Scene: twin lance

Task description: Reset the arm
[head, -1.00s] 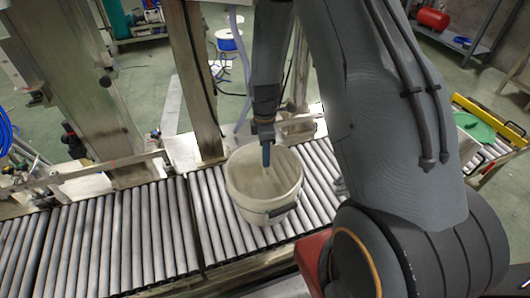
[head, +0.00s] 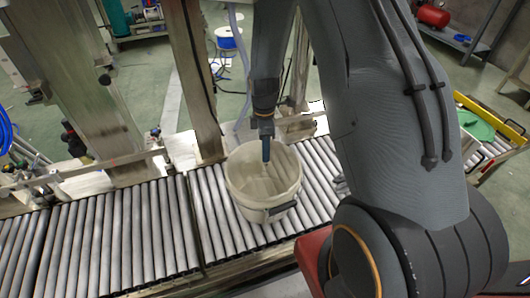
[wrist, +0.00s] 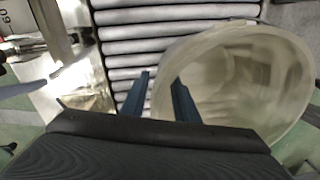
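My gripper (head: 266,150) hangs from my grey arm over the mouth of a white bucket in the head view. I cannot tell whether the fingertips reach below the rim.
The roller conveyor (head: 95,245) runs across the view. A metal post (head: 195,75) and side rail stand behind it, left of my gripper. A yellow-edged frame with a green piece (head: 474,124) is at the right. Blue hose (head: 5,130) hangs at the far left.

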